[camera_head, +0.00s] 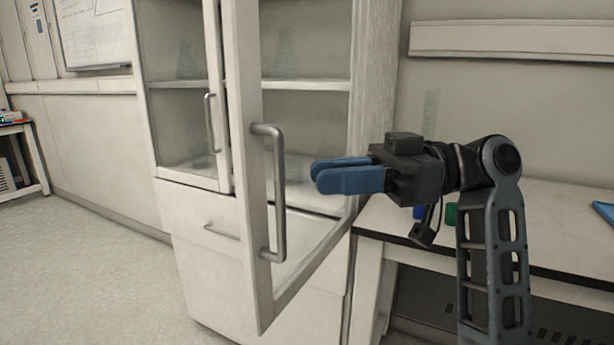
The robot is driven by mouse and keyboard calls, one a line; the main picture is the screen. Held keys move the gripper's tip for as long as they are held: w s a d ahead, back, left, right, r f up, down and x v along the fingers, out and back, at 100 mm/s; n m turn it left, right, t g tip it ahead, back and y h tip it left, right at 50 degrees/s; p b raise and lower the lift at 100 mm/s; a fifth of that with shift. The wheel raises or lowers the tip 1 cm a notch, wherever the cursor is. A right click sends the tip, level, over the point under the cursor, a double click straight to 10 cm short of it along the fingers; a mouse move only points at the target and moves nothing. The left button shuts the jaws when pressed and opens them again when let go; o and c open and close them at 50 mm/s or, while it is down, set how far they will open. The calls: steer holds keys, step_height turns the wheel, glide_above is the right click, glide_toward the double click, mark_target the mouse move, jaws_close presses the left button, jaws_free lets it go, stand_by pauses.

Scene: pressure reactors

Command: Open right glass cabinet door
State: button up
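The right glass cabinet door (253,225) stands partly open, swung out from the cabinet toward me. Its free edge is nearest to me, and a gap shows between it and the left door. Its grey bar handle (279,195) is upright and in full view. My gripper (316,174), with blue fingers, is in the air to the right of the handle, in front of the door's glass. The fingers point left toward the handle, look apart from it in the picture and hold nothing visible. The near finger partly covers the far one, so their gap is unclear.
The left glass door (224,100) is closed, with faint glassware behind the glass. Drawers are below. A bench (570,225) runs along the right, with a blue and a green item near my arm. The floor (90,270) at left is clear.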

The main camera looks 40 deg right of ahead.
steer(key=shift+v, duration=1.45)
steer(key=shift+w, duration=0.1)
steer(key=w+a+f+m+t+h+p, duration=0.2)
steer(key=f+m+t+h, duration=0.1)
steer(key=f+m, duration=0.3)
steer(key=w+a+f+m+t+h+p, duration=0.1)
steer(key=a+f+m+t+h+p, duration=0.1)
steer(key=f+m+t+h, duration=0.25)
steer(key=s+a+f+m+h+p, duration=0.1)
steer(key=s+f+m+h, duration=0.25)
steer(key=f, duration=0.25)
steer(key=s+f+m+h+p, duration=0.2)
steer(key=s+f+m, duration=0.15)
steer(key=f, duration=0.25)
steer(key=s+f+g+h+p, duration=0.1)
steer(key=s+h+p, duration=0.15)
steer(key=s, duration=0.95)
steer(key=s+a+r+n+p, duration=0.1)
steer(key=s+r+n, duration=0.1)
steer(key=s+r, duration=0.2)
steer(key=s+a+r+n+p, duration=0.1)
steer(key=s+r, duration=0.3)
steer(key=s, duration=0.5)
steer(key=shift+n+t+h, duration=0.45)
steer(key=shift+n, duration=0.2)
